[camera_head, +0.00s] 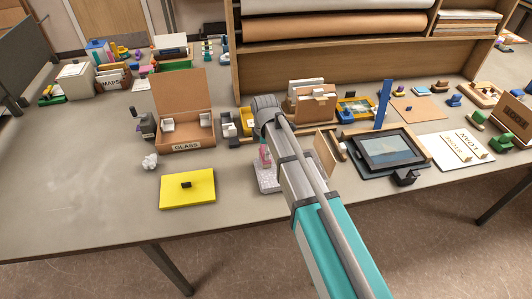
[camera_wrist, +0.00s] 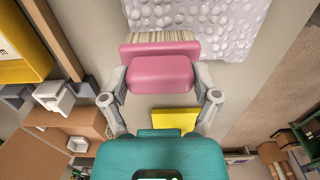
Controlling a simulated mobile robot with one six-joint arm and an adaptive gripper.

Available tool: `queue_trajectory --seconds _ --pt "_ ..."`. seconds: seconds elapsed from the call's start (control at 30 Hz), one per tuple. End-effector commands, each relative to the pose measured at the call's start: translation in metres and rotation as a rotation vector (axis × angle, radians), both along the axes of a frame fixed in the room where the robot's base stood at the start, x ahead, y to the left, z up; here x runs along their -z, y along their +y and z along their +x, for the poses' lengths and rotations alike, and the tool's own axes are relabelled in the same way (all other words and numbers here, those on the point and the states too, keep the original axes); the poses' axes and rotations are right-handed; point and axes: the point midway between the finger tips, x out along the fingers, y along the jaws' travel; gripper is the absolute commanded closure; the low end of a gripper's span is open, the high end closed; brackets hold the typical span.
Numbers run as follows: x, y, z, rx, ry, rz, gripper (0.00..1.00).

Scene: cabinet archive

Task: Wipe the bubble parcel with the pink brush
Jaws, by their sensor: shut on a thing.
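The pink brush (camera_wrist: 160,72) is clamped between the two fingers of my gripper (camera_wrist: 160,80) in the wrist view. Its pale bristles point to the top of that view. The bubble parcel (camera_wrist: 228,18) is a silvery bubbled sheet just past the bristles, whose tips overlap its edge in the picture. I cannot tell whether they touch it. In the head view, the parcel (camera_head: 268,184) lies on the table near the front edge, partly hidden by my arm. A bit of the pink brush (camera_head: 264,154) shows above it.
A dark framed tablet (camera_head: 385,149) lies to the right. The table's front left is bare.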

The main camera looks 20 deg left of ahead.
Motion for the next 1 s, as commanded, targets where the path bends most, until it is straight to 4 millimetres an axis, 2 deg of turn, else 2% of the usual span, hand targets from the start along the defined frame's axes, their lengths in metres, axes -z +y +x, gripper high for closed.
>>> queue_trajectory --seconds 0.47,1.0 --pt "-0.003 0.0 0.001 0.0 0.001 -0.001 0.66" --pt "-0.041 0.0 0.001 0.0 0.001 -0.001 0.66"
